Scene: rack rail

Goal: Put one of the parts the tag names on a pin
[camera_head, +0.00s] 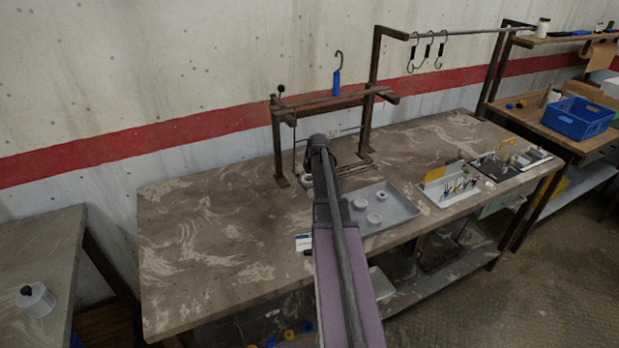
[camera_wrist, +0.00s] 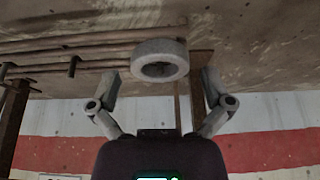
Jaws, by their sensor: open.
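In the wrist view my gripper (camera_wrist: 160,78) is open, with its two fingers spread wide. A pale grey ring (camera_wrist: 160,60) shows between and just beyond the fingertips, with clear gaps to both fingers. I cannot tell whether it rests on anything. In the head view my arm reaches to a dark metal rack (camera_head: 280,150), and the fingers are hidden there. Thin rods on the rack show partly behind the arm; rods (camera_wrist: 60,48) also run across the wrist view. A grey tray (camera_head: 400,215) holds several pale rings (camera_head: 374,219). A small white card (camera_head: 304,242) lies left of my arm, its text unreadable.
A blue-handled hook (camera_head: 337,82) hangs above the rack. The workbench's left part (camera_head: 210,250) is clear. A blue crate (camera_head: 578,118) sits on another bench at right.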

